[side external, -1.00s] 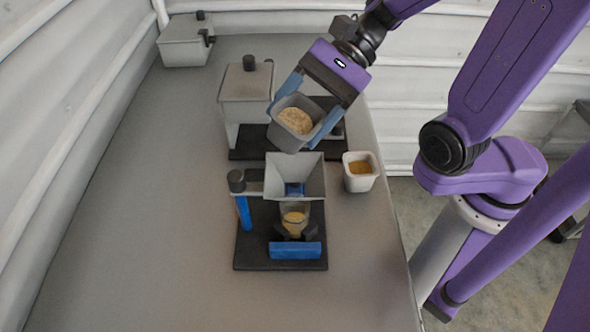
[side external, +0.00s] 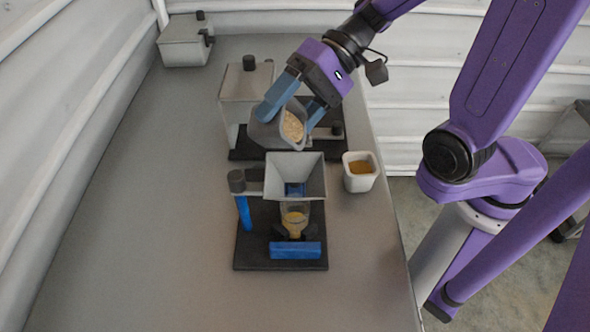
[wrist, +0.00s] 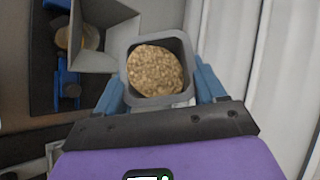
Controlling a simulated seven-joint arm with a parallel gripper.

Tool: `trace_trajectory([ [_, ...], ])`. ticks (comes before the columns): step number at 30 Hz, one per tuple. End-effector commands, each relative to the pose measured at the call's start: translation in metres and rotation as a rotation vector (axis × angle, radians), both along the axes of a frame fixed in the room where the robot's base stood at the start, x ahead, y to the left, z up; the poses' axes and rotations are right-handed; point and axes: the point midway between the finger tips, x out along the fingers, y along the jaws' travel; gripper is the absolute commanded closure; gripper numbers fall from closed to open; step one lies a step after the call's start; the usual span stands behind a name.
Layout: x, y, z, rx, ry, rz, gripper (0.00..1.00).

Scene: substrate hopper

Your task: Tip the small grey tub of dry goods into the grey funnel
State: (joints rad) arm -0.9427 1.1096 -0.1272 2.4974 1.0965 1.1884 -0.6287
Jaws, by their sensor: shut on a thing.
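My gripper (side external: 291,103) is shut on the small grey tub (side external: 265,133), one blue finger on each side. The tub is tilted, its mouth turned to the right in the side view, with tan grains (side external: 293,127) inside. In the wrist view the tub (wrist: 186,62) is held between the fingers and its grains (wrist: 155,71) show. The grey funnel (side external: 296,176) sits just below and in front of the tub in the side view. In the wrist view the funnel (wrist: 103,48) is left of the tub. I see no grains falling.
Below the funnel a clear cup (side external: 295,218) with yellowish contents stands on a black base (side external: 256,248) with blue parts. A white tub (side external: 360,180) of orange goods stands to the right.

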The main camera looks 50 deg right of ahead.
Motion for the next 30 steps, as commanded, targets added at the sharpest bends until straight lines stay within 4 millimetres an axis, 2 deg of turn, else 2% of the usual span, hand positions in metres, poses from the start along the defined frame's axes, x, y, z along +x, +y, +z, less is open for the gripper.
trace_trajectory([
  [20,-0.009,0.011,-0.009,-0.028,-0.458,0.306,0.55],
  [30,-0.018,0.015,-0.008,-0.047,-0.758,0.495,0.55],
])
